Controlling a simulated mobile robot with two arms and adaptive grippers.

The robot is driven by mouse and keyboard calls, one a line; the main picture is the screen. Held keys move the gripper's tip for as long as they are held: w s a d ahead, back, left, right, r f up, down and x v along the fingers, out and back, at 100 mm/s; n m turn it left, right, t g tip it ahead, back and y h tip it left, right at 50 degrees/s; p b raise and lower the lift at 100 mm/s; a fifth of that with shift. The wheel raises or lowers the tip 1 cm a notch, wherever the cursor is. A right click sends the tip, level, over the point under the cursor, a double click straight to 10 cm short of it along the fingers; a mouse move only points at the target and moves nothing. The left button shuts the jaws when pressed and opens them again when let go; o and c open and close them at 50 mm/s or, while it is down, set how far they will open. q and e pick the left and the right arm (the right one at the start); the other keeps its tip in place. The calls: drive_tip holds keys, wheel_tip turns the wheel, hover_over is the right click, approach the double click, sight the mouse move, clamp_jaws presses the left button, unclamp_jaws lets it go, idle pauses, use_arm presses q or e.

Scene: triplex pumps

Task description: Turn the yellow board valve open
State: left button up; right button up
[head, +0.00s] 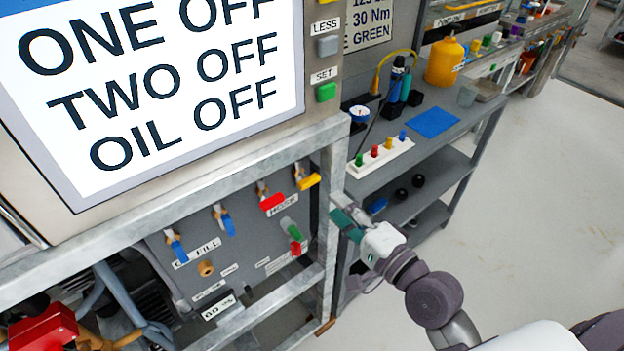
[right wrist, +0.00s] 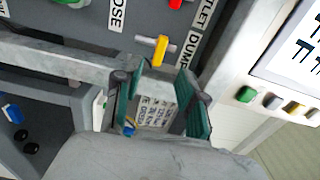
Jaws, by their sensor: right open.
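The yellow board valve (head: 308,182) is a yellow lever handle at the upper right of the grey valve board (head: 240,240), beside a red-handled valve (head: 271,202). In the right wrist view the yellow handle (right wrist: 160,50) shows just beyond the fingers, near a label reading "DUMP". My right gripper (head: 345,222) is just right of the frame post, to the right of the yellow valve and apart from it. In the right wrist view its two green-padded fingers (right wrist: 160,103) are spread with nothing between them. My left gripper is out of view.
A grey metal frame post (head: 328,225) stands between my right gripper and the board. Blue-handled valves (head: 226,222) are farther left. A grey bench (head: 420,140) with bottles and coloured pegs stands behind. The floor at right is clear.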

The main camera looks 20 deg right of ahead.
sight(312, 184)
drive_tip(key=x, duration=0.8)
drive_tip(key=shift+w+a+f, duration=0.1)
drive_tip(key=shift+w+f, duration=0.05)
drive_tip(key=shift+w, duration=0.05)
clamp_jaws()
